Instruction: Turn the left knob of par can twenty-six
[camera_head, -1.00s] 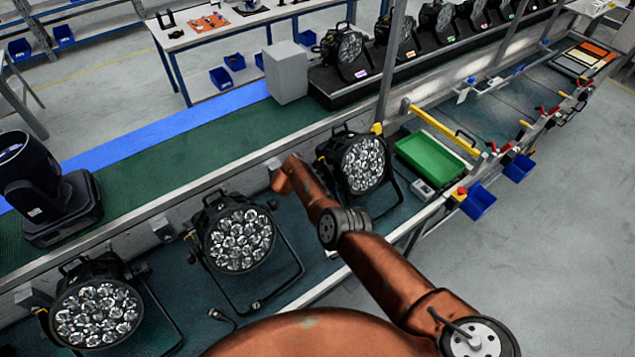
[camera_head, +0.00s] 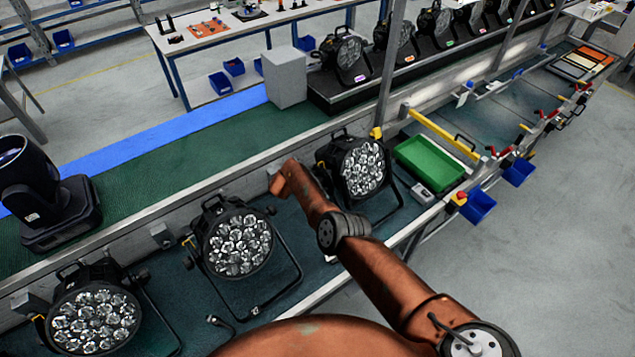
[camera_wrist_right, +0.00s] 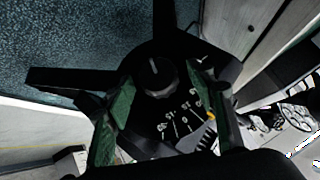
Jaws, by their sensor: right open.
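Three par cans with round clusters of clear lenses stand on the near bench in the head view: left (camera_head: 95,318), middle (camera_head: 240,243) and right (camera_head: 362,167). I cannot read a number twenty-six on any of them. My right arm reaches between the middle and right ones; its fingers are hidden there. In the right wrist view my right gripper (camera_wrist_right: 168,118) is open, with green-padded fingers apart. A round black knob (camera_wrist_right: 158,78) with a white pointer line lies just beyond and between the fingertips. White scale marks show beside it; contact is not visible. My left gripper is out of view.
A green tray (camera_head: 430,162) sits right of the right par can. A black moving-head lamp (camera_head: 45,195) stands on the green belt (camera_head: 190,150) behind the bench. A grey box (camera_head: 285,76) and more par cans stand farther back. An upright post (camera_head: 388,75) rises behind the right par can.

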